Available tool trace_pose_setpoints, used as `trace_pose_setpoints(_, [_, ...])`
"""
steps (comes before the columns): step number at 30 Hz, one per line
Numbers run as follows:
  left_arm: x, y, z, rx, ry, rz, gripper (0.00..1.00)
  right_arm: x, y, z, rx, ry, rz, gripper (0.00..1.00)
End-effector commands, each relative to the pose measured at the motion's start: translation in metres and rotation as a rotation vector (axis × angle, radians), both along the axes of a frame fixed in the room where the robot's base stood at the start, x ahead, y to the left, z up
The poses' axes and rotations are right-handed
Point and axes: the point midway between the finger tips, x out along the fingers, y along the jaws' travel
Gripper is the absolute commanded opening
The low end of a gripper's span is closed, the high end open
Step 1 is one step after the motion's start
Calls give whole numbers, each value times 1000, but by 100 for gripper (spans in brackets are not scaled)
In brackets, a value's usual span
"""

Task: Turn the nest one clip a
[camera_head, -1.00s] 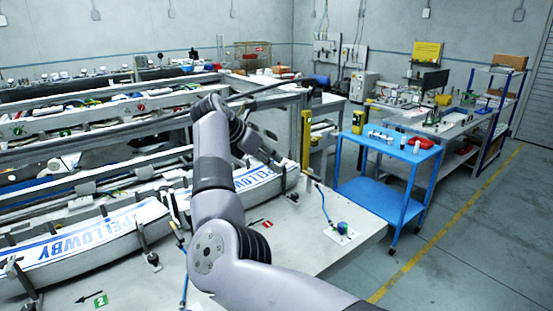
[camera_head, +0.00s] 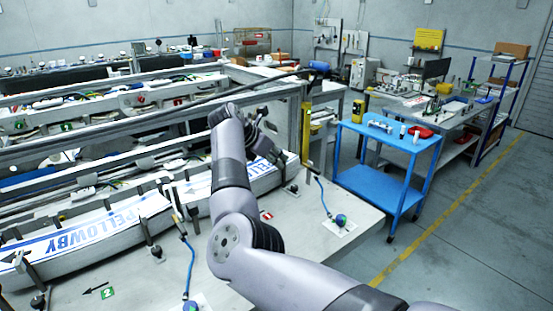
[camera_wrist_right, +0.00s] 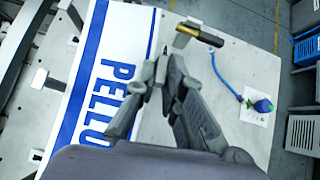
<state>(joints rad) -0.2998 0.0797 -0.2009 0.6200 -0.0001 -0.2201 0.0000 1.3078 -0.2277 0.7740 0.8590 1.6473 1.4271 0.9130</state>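A long curved grey magazine (camera_head: 62,262) holds white strips with blue PELLOWBY lettering (camera_head: 105,226). Small dark clip posts (camera_head: 153,241) stand along its near edge. My right gripper (camera_head: 272,142) is over the magazine's right end, in front of the metal frame. In the wrist view its two fingers (camera_wrist_right: 162,72) are partly apart with nothing visible between them, beside a lettered strip (camera_wrist_right: 100,80). A black and gold handled piece (camera_wrist_right: 200,35) lies beyond the fingertips, apart from them. I cannot tell which part is the nest. My left gripper is out of view.
A blue-green knob (camera_head: 341,221) on a white plate has a blue cable and sits near the bench edge (camera_head: 350,244). A blue cart (camera_head: 385,186) stands to the right. A metal upright (camera_head: 294,122) stands close to my arm. The right floor is open.

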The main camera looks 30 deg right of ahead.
Motion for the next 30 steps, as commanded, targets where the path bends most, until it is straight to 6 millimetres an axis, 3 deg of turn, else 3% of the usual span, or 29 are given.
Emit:
trace_pose_setpoints(4, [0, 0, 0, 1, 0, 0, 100, 0, 0, 0, 0, -1, 1, 0])
trace_pose_setpoints(19, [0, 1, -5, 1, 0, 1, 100, 0, 0, -1, 0, -3, 20, 0])
trace_pose_setpoints(30, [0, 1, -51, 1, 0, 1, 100, -7, -2, -6, -2, -12, 223, 0])
